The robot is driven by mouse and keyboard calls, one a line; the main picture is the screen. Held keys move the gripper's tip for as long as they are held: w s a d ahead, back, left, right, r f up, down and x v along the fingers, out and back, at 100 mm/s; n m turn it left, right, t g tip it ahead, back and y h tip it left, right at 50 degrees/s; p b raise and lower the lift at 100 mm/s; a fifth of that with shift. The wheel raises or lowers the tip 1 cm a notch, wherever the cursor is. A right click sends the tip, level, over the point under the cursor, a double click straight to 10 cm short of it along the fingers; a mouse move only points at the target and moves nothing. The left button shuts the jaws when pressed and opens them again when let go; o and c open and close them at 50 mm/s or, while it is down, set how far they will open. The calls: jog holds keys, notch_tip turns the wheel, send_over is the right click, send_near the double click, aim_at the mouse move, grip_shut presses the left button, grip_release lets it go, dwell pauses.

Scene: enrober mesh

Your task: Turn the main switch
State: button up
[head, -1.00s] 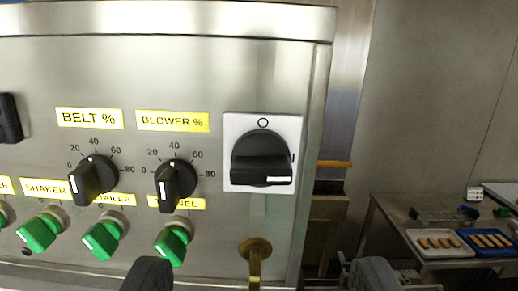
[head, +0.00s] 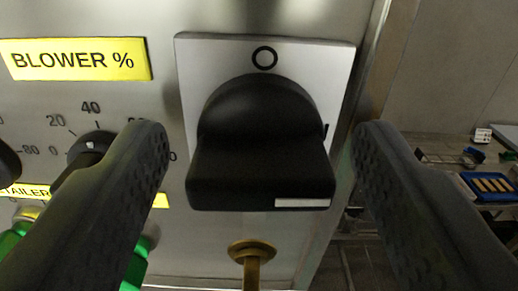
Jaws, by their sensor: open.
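The main switch (head: 262,150) is a large black rotary handle on a light grey square plate (head: 195,58) at the panel's right edge. A ring mark "O" is printed above it, and a partly hidden stroke mark is at its right. The grip bar lies across, with its white marker line at the lower right end. My gripper (head: 258,150) is open, with one finger on each side of the handle. I see a gap between each finger and the handle; how deep the fingers reach is hard to tell.
The blower knob (head: 88,150) is partly behind my left finger, with green switches (head: 18,240) below. A brass piece (head: 252,252) sticks out under the main switch. A table with a blue tray (head: 490,186) stands at the far right.

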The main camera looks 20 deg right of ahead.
jog(key=c, duration=0.9)
jog(key=shift+c, duration=0.2)
jog(key=shift+m+b, duration=0.3)
jog(key=shift+b, duration=0.1)
jog(key=o, duration=0.9)
jog(key=shift+o, duration=0.2)
jog(key=b+v, duration=0.4)
jog(key=v, duration=0.9)
jog(key=shift+s, duration=0.35)
jog(key=shift+a, duration=0.15)
